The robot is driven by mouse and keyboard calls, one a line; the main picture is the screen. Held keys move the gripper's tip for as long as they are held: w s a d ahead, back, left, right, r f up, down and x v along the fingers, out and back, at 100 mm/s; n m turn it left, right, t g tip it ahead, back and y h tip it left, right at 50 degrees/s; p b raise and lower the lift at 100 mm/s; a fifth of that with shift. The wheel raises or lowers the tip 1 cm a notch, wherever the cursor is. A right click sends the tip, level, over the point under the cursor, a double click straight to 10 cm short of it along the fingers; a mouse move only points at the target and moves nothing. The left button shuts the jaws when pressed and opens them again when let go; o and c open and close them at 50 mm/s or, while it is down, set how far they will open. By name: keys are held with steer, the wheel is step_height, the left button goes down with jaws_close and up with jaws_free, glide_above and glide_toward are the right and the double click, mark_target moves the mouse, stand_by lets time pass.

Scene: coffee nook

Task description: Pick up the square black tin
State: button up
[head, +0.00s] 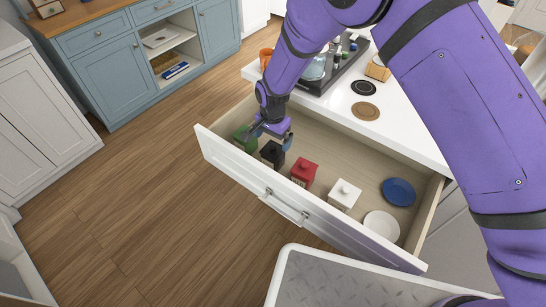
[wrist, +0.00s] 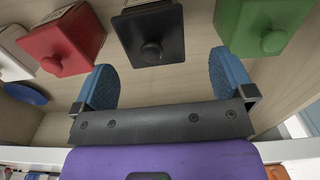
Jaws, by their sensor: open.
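The square black tin (head: 272,153) stands in the open drawer, between a green tin (head: 244,137) and a red tin (head: 304,171). In the wrist view the black tin (wrist: 150,36) shows its square lid and round knob, ahead of my fingers. My gripper (head: 270,137) is just above the tins, at the back side of the black one. In the wrist view my gripper (wrist: 164,82) is open, its two blue fingers apart with nothing between them. The black tin lies beyond the fingertips, roughly centred on the gap, a little to the left.
The open drawer (head: 213,150) also holds a white tin (head: 344,194), a blue plate (head: 398,191) and a white plate (head: 382,226). The counter (head: 412,137) with coasters is behind it. In the wrist view the green tin (wrist: 262,28) is close to the right finger.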

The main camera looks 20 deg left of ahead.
mark_target(274, 145)
steer(key=f, duration=0.5)
steer(key=shift+s+d, duration=0.2)
steer(key=shift+d, duration=0.1)
steer(key=c, duration=1.1)
